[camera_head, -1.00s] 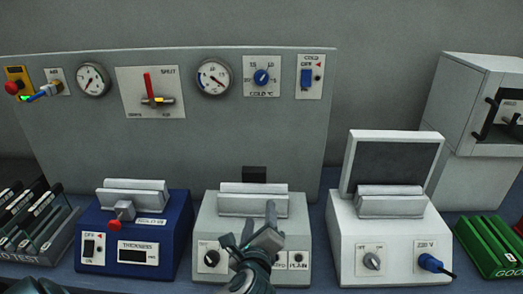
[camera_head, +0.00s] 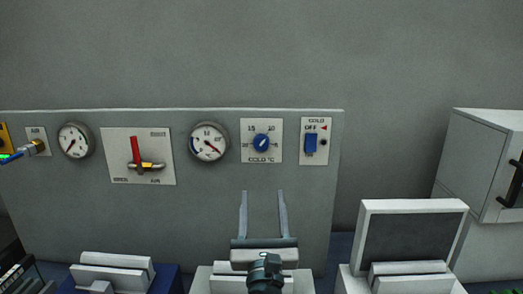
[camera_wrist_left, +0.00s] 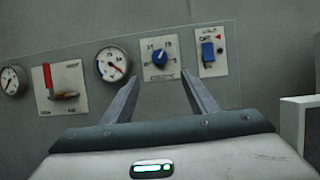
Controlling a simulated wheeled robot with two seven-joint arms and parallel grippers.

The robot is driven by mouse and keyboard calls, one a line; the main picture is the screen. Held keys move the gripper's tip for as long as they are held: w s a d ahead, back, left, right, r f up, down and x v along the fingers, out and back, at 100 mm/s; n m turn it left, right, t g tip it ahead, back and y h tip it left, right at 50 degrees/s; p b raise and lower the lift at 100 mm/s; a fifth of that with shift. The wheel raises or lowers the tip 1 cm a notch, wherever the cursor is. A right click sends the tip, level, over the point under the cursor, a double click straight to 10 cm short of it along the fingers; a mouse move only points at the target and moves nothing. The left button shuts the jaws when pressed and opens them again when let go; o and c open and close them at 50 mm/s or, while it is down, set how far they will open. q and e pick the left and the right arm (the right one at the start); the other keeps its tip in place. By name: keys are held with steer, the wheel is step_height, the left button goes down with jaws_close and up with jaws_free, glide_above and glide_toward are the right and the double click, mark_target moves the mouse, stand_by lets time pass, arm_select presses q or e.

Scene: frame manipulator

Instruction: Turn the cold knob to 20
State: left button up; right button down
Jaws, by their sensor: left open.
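The cold knob (camera_head: 261,142) is a round blue dial with a light pointer mark, on a white plate labelled COLD °C on the grey panel. Its exact setting is too small to read. It also shows in the left wrist view (camera_wrist_left: 159,59), above the space between the fingers. My left gripper (camera_head: 263,194) is open and empty, with its two long fingers pointing up below the knob and apart from it. In the left wrist view the left gripper (camera_wrist_left: 160,82) has its fingers spread toward the panel. My right gripper is not in view.
The blue cold switch (camera_head: 310,143) sits right of the knob. A dial gauge (camera_head: 208,142) and a red lever (camera_head: 135,150) are to its left. A white unit with a dark screen (camera_head: 410,243) stands at lower right. The panel (camera_head: 220,215) is bare beside the fingers.

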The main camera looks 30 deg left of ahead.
arm_select(q)
steer(key=p, duration=0.3)
glide_toward(261, 146)
steer(key=p+x, duration=0.4)
steer(key=x, duration=0.3)
steer(key=shift+w+r, duration=0.15)
steer(key=shift+r, duration=0.05)
steer(key=shift+w+a+r, duration=0.1)
steer(key=shift+w+a, duration=0.2)
steer(key=shift+w, duration=0.1)
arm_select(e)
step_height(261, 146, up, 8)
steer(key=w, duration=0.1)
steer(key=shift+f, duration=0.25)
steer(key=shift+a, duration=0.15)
arm_select(q)
steer(key=c, duration=1)
steer(key=shift+c, duration=0.3)
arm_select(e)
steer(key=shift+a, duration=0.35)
